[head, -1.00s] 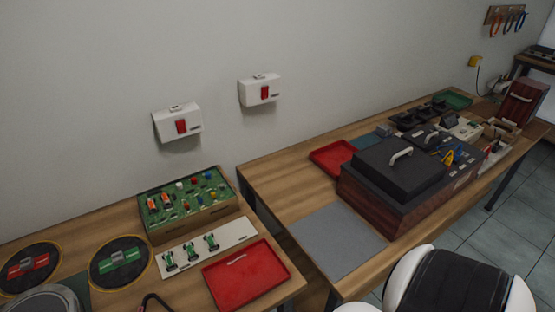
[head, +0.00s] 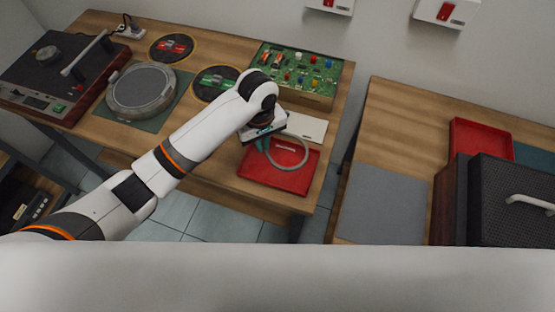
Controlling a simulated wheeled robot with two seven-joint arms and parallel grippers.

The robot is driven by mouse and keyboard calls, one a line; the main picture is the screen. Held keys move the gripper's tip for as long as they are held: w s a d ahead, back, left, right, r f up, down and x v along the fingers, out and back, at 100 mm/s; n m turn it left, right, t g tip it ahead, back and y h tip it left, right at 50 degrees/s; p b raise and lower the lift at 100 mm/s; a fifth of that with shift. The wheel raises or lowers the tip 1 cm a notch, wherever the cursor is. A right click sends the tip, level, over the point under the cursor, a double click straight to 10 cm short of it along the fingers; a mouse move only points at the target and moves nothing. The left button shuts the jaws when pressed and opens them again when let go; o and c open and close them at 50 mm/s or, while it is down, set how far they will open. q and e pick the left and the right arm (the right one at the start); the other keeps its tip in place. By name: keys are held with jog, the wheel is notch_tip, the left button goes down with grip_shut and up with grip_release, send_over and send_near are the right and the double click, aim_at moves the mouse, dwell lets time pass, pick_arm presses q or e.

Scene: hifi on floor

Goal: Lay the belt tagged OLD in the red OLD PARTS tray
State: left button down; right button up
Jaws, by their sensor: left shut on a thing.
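A thin grey belt (head: 304,158) hangs as a loop from my left gripper (head: 262,142). The gripper is shut on the belt's left end. The loop shows over the red tray (head: 270,181) on the left bench; I cannot tell whether it touches the tray floor. A pale label lies in the tray, too small to read. No tag on the belt can be read. My left arm reaches in from the lower left and hides part of the bench. My right gripper is not in view.
A green circuit board box (head: 322,75) and a white card (head: 308,127) stand behind the tray. A round platter (head: 141,90) and a turntable (head: 50,75) are at left. Another red tray (head: 482,135) is on the right bench, beside a dark case (head: 505,215). A grey mat (head: 381,203) is bare.

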pick_arm(q)
send_over(264, 166)
notch_tip(264, 166, down, 5)
jog(key=shift+s+a+r, duration=0.1)
jog(key=shift+a+r, duration=0.05)
jog(key=shift+f+p, duration=0.35)
jog(key=shift+f, duration=1.95)
jog(key=shift+f, duration=0.1)
jog(key=c, duration=1.5)
grip_release()
notch_tip(264, 166, up, 12)
jog(key=shift+r+b, duration=0.15)
jog(key=shift+b, duration=0.15)
